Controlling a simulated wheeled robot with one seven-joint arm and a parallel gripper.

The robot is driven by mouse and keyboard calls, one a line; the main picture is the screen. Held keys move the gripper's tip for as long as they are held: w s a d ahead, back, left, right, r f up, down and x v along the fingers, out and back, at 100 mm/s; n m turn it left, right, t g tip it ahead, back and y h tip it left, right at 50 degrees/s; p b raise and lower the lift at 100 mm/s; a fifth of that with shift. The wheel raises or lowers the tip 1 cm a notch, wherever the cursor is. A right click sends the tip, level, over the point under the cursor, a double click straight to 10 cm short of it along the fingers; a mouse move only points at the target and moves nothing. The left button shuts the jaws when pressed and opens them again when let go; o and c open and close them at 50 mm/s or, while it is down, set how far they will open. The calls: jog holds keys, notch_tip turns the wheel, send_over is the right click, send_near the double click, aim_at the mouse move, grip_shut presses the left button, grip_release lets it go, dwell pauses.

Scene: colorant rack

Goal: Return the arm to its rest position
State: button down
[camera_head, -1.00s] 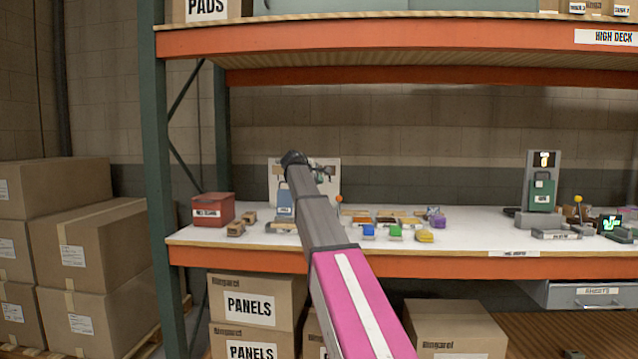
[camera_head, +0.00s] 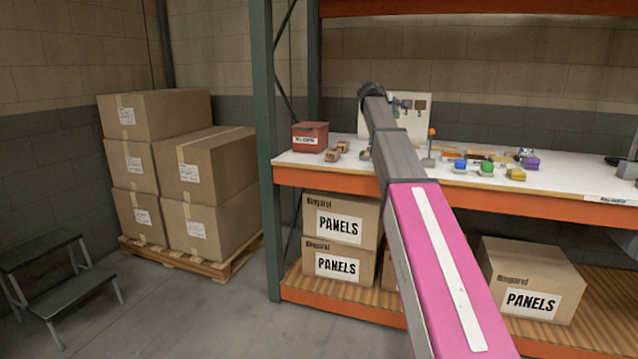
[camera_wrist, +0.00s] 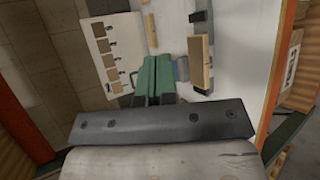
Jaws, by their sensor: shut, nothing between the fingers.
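My arm (camera_head: 430,230), pink with a white stripe and then grey, reaches over the shelf deck (camera_head: 560,175) and ends in a dark joint in front of a white board (camera_head: 400,110). In the head view my gripper is hidden behind the arm. In the wrist view my gripper (camera_wrist: 154,62) shows as green fingers beyond a dark bar, shut and empty. The white board with brown squares (camera_wrist: 112,45) stands left of the fingers there. A wooden block (camera_wrist: 200,62) lies to their right on the white deck; contact cannot be told.
A red box (camera_head: 310,136) and small wooden blocks (camera_head: 337,153) are left of the arm; several coloured pieces (camera_head: 487,168) are right of it. A green rack post (camera_head: 264,130) stands left.

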jog(key=s+a+f+m+g+y, duration=0.15)
jog(key=s+f, duration=0.45)
jog(key=f, duration=0.6)
jog(key=s+a+f+m+g+y, duration=0.15)
jog(key=s+f, duration=0.35)
jog(key=f, duration=0.7)
jog(key=s+a+f+m+y, duration=0.15)
jog(key=s+f, duration=0.45)
jog(key=f, duration=0.6)
jog(key=s+a+f+m+g+y, duration=0.2)
jog(key=s+a+f+m, duration=0.1)
jog(key=s+f, duration=0.7)
jog(key=s+a+f+m+g+y, duration=0.2)
jog(key=s+f, duration=0.9)
jog(key=s, duration=0.6)
jog(key=shift+s+a+m+g+y, duration=0.3)
jog(key=shift+a+m+y, duration=0.25)
jog(key=shift+a+m, duration=0.3)
